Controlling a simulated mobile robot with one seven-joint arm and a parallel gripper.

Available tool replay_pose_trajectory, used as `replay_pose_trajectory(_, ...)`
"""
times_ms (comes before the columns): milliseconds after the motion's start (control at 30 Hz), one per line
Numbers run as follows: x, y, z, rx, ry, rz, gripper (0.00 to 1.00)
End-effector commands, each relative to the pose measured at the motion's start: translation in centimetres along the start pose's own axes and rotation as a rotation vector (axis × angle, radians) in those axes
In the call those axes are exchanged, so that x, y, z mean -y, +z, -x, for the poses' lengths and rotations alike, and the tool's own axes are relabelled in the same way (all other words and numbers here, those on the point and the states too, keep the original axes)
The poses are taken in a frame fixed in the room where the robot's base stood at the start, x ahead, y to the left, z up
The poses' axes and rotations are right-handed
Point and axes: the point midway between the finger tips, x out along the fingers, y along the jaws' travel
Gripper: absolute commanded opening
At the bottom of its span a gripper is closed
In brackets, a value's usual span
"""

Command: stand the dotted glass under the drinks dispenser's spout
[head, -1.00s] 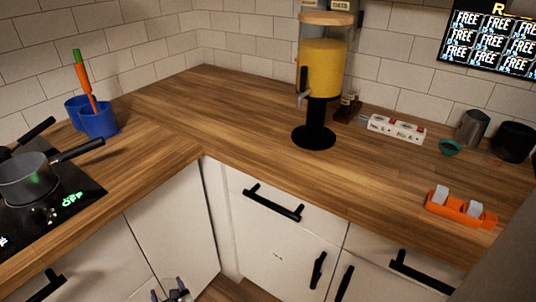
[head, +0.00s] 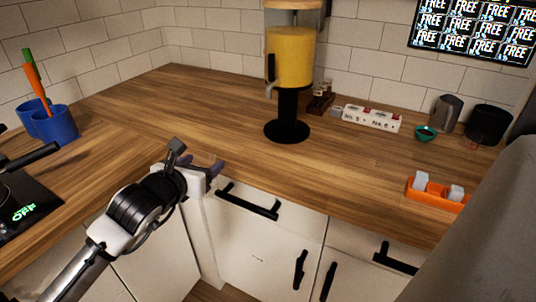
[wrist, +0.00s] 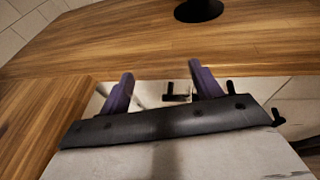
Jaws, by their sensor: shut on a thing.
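The drinks dispenser (head: 292,60), a tank of yellow drink on a black stand, stands on the counter in the head view. Its spout (head: 269,91) points front-left above the round black base (head: 287,131). The base also shows at the top of the wrist view (wrist: 198,10). My gripper (head: 209,168) is over the counter's front edge near the inner corner, front-left of the dispenser. In the wrist view its two purple fingers (wrist: 160,82) stand apart, shut on the dotted glass, which I can hardly make out between them. I see no dots.
Bare wooden counter (head: 215,110) lies between my gripper and the dispenser. Small jars (head: 321,97), a white box (head: 371,118), a green bowl (head: 425,133) and an orange holder (head: 435,192) stand to the right. Blue cups (head: 54,125) and the hob are left.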

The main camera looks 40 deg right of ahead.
Motion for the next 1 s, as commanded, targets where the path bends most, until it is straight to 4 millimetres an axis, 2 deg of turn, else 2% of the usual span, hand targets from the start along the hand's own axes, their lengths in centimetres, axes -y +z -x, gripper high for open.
replay_pose_trajectory(33, 1.5, 1.2, 0.4, 0.002, -0.046, -0.019, 0.31)
replay_pose_trajectory(100, 3.1, 2.4, 1.0, 0.001, -0.1, -0.034, 0.31)
replay_pose_trajectory(200, 4.8, 3.5, 1.7, 0.0, -0.156, -0.047, 0.31)
replay_pose_trajectory(367, 6.0, 4.6, 1.6, -0.002, -0.195, -0.056, 0.31)
replay_pose_trajectory(467, 6.6, 5.3, 0.0, -0.003, -0.2, -0.055, 0.31)
replay_pose_trajectory(900, 8.8, 8.7, -10.9, -0.003, -0.197, -0.051, 0.31)
replay_pose_trajectory(1000, 9.2, 9.2, -12.8, -0.003, -0.196, -0.052, 0.31)
